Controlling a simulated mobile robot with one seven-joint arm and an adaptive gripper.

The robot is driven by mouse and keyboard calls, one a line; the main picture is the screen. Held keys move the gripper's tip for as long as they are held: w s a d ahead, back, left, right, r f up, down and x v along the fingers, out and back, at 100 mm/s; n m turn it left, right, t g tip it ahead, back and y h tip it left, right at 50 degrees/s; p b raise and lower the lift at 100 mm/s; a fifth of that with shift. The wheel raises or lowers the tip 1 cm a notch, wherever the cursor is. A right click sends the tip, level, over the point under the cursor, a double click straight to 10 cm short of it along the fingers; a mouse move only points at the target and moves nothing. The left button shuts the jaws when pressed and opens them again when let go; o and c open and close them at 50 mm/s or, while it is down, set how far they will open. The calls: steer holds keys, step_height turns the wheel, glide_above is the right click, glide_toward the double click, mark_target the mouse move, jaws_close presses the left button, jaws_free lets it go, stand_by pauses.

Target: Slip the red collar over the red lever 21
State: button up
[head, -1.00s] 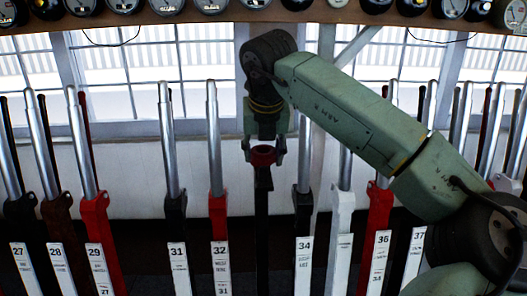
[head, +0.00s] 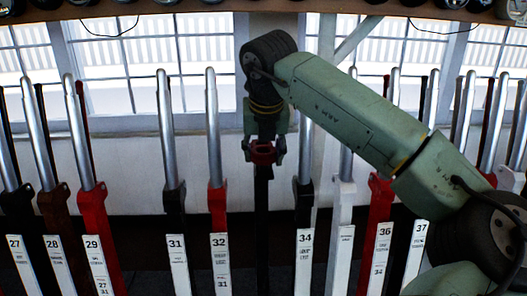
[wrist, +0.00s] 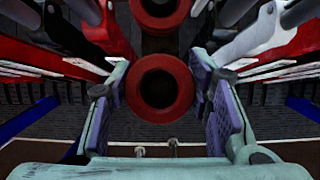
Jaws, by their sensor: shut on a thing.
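The red collar (head: 263,153) is a thick ring held at the lower end of my gripper (head: 264,148) in the head view. In the wrist view the collar (wrist: 160,88) lies between the two pads of my gripper (wrist: 160,95), its round hole facing the camera. My gripper is shut on it. A second red ring-shaped thing (wrist: 160,10) shows beyond it at the top of the wrist view; I cannot tell what it is. The readable lever plates run from 27 to 37. No plate reading 21 is in view, so I cannot point out red lever 21.
Red levers 29 (head: 95,210), 32 (head: 217,205) and 36 (head: 380,205) stand in the row among black, brown and white ones. A dark post (head: 262,215) stands below the collar. A shelf with gauges (head: 200,14) runs above. Gaps between levers are narrow.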

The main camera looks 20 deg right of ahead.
steer(key=shift+f+b, duration=0.55)
steer(key=shift+f, duration=0.15)
steer(key=shift+f, duration=0.1)
steer(key=o, duration=1.2)
steer(key=shift+c, duration=0.2)
steer(key=shift+o, duration=0.9)
steer(key=p+v, duration=0.3)
steer(key=v, duration=0.6)
